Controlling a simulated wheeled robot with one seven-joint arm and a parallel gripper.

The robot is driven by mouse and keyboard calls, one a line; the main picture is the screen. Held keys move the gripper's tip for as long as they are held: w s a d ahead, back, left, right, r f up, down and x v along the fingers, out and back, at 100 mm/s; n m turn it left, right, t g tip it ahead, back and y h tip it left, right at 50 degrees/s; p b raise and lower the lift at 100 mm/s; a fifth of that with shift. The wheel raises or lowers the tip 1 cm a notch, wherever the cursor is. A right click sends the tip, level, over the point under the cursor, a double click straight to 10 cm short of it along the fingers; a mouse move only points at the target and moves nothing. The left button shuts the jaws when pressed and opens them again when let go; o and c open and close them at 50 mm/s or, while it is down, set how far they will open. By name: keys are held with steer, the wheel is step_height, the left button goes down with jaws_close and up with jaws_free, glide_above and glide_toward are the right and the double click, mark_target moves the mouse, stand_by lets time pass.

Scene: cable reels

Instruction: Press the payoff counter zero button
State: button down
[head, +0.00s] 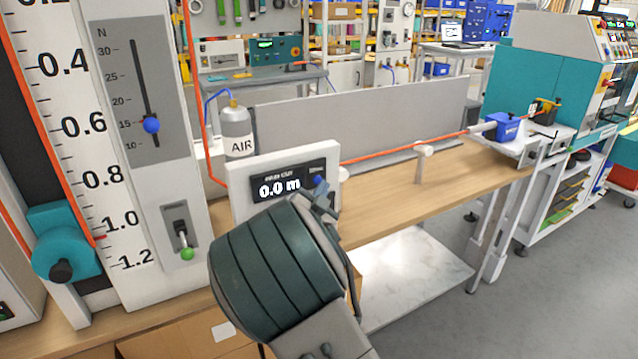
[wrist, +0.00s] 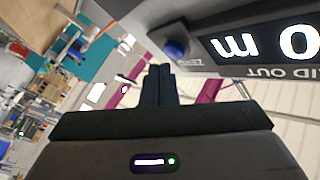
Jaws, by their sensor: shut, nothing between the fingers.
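The payoff counter (head: 240,185) is a white box on the bench with a dark display reading 0.0 m. Its blue zero button (head: 318,180) is at the display's right end, just above my gripper in the head view. My gripper (head: 325,196) is shut and empty, its tips close to the button. In the wrist view the button (wrist: 175,49) shows beside the upside-down display (wrist: 265,45), and my shut fingertips (wrist: 160,70) point up just below and left of it. I cannot tell whether they touch it.
A tall scale panel (head: 110,150) with a blue slider knob and a green-tipped lever stands left. An AIR bottle (head: 237,132) stands behind the counter. An orange cable (head: 400,149) runs right above the wooden bench (head: 440,185), which is mostly clear.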

steer(key=shift+s+d, duration=0.1)
steer(key=shift+s, duration=0.05)
steer(key=shift+s, duration=0.1)
steer(key=s+d, duration=0.1)
steer(key=s, duration=0.1)
steer(key=s+d+b, duration=0.1)
steer(key=s, duration=0.1)
steer(key=shift+d, duration=0.4)
stand_by(0.5)
